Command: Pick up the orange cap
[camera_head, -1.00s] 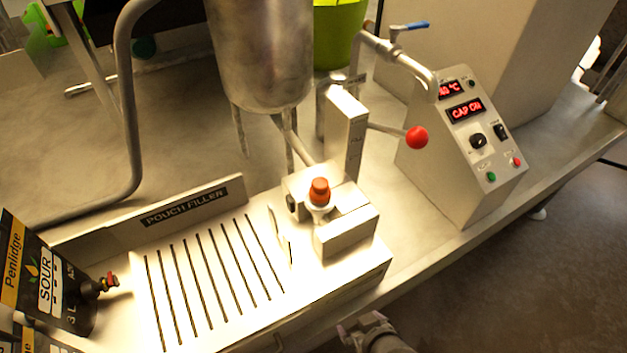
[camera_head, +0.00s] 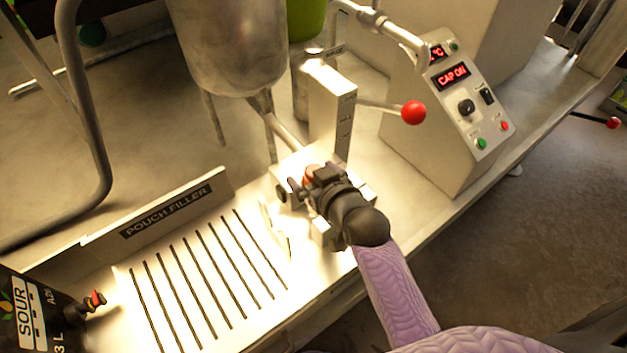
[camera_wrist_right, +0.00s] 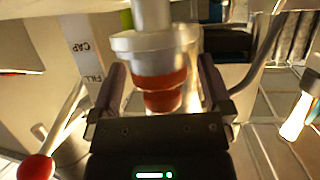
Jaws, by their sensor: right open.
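The orange cap (camera_head: 311,174) sits on the block of the pouch filler, mostly hidden behind my right gripper in the head view. In the right wrist view the orange cap (camera_wrist_right: 162,90) is between the two fingers, below a pale metal nozzle or collar (camera_wrist_right: 152,42). My right gripper (camera_head: 307,180) is open over the block, and in the wrist view its fingers (camera_wrist_right: 163,88) stand on either side of the cap with gaps visible. I cannot tell whether either finger touches it. My left gripper is not in view.
A red-knobbed lever (camera_head: 413,112) sticks out behind my right gripper. The control box (camera_head: 452,110) reads "CAP ON". A slotted tray (camera_head: 200,285) lies to the left, with a dark pouch (camera_head: 35,315) at its far left. A steel tank (camera_head: 228,45) stands behind.

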